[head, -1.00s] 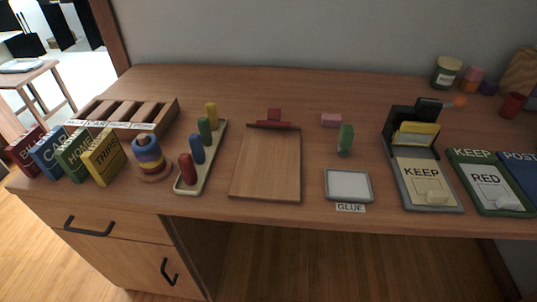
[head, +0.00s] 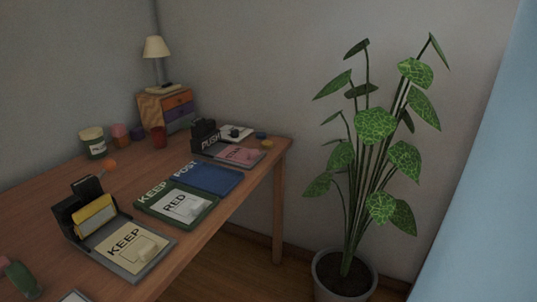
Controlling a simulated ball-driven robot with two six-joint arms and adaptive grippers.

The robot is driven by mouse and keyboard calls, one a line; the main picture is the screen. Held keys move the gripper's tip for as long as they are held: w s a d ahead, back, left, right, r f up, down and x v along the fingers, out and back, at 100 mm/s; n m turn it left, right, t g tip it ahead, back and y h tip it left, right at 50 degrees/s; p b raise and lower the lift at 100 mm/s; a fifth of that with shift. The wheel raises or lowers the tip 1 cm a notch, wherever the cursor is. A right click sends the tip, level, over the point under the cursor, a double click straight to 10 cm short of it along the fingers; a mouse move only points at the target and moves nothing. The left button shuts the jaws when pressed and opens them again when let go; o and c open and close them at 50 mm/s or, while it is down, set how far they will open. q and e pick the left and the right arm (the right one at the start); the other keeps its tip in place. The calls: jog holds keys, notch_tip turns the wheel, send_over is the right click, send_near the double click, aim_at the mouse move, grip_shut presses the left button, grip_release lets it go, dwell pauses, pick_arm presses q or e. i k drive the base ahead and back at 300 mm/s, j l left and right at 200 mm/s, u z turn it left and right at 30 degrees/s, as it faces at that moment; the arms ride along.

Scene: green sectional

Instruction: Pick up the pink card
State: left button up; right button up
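A pink card (head: 246,156) lies on a grey base near the right end of the desk, in front of a dark device marked PUSH (head: 206,137). Small dark lettering on the card is too blurred to read surely. Neither of my grippers shows in the head view.
On the desk (head: 165,262), a blue POST tray (head: 207,180), a green KEEP tray (head: 158,212) with a RED card, and a grey tray (head: 118,267) with a KEEP card stand left of it. A potted plant (head: 375,140) stands right of the desk.

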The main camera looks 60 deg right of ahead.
aim_at(241, 156)
jog(key=z, duration=1.65)
